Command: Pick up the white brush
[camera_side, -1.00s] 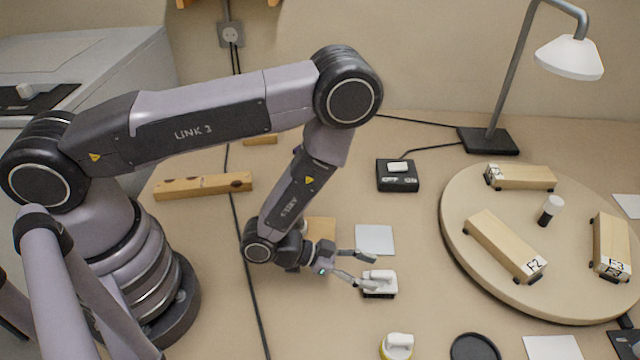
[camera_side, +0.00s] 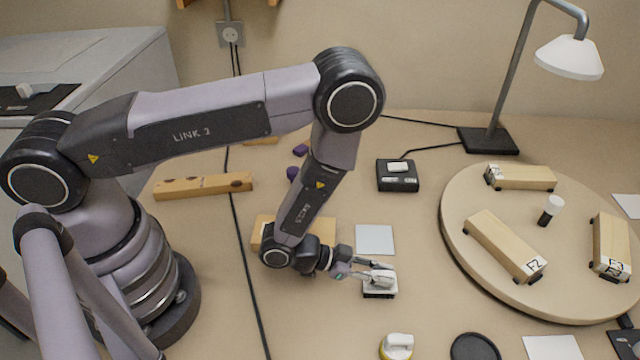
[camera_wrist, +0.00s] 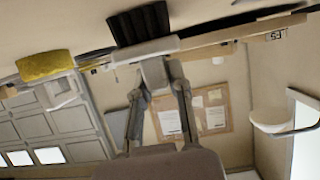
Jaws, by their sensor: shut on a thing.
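The white brush (camera_side: 380,288) stands on the bench with its dark bristles down, right of the arm's lower end. My gripper (camera_side: 374,273) is level with it, with the fingers closed around its white handle. In the wrist view my gripper's fingers (camera_wrist: 160,85) pinch the handle, and the white brush (camera_wrist: 150,48) shows its white body and black bristles. The bristles appear to be at or very near the bench top; I cannot tell whether they touch it.
A yellow-and-white object (camera_side: 397,346) and a black round dish (camera_side: 475,347) lie in front. A pale square pad (camera_side: 375,240) is behind the brush. A round turntable (camera_side: 465,240) with labelled wooden blocks stands right. A black switch box (camera_side: 397,176) and lamp (camera_side: 488,140) are behind.

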